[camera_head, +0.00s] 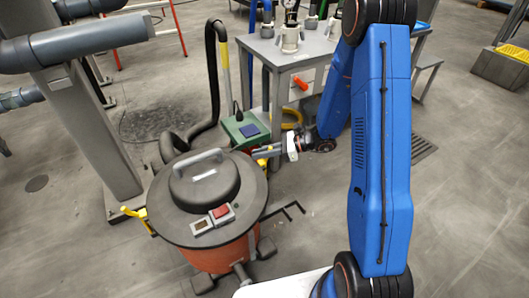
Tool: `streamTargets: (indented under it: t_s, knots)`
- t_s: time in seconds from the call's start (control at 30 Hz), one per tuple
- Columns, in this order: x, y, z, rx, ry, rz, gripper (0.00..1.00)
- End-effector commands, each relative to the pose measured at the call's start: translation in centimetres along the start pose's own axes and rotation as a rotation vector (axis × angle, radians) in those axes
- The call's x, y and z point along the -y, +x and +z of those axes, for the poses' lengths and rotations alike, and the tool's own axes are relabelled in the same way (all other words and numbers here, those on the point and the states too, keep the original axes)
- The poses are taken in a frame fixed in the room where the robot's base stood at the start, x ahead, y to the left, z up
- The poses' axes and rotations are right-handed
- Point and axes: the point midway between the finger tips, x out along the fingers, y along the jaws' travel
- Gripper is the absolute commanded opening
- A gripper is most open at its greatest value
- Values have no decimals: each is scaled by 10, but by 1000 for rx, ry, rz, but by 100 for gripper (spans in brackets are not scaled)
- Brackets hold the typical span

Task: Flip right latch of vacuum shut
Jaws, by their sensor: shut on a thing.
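The vacuum (215,245) stands on the floor left of my arm, with an orange-red drum and a grey lid (245,205) with a handle on top. Its right latch (261,161) is a small yellow piece at the lid's right rim, partly covered by my gripper. My gripper (272,151) reaches in from the right and is shut on this latch. The exact angle of the latch is too small to tell. The left latch (138,213), also yellow, sticks outward from the lid's left side.
A grey workbench (285,58) with fittings on top stands behind the vacuum. A green box (243,130) sits just behind the lid. A black hose (212,85) rises behind, and a grey post (95,130) stands at left. The floor at right is open.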

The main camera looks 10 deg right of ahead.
Motion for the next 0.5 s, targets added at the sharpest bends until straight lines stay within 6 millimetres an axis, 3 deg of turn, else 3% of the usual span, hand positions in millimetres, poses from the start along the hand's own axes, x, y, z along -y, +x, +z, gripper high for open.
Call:
streamTargets:
  t_s: [0.37, 0.4, 0.47, 0.5]
  knots:
    - [-2, 2, 0, -13, -6, -4, 0]
    - [-2, 2, 0, -13, -6, -3, 20]
    - [-2, 2, 0, -13, -6, -3, 32]
    - [-2, 2, 0, -13, -6, -3, 32]
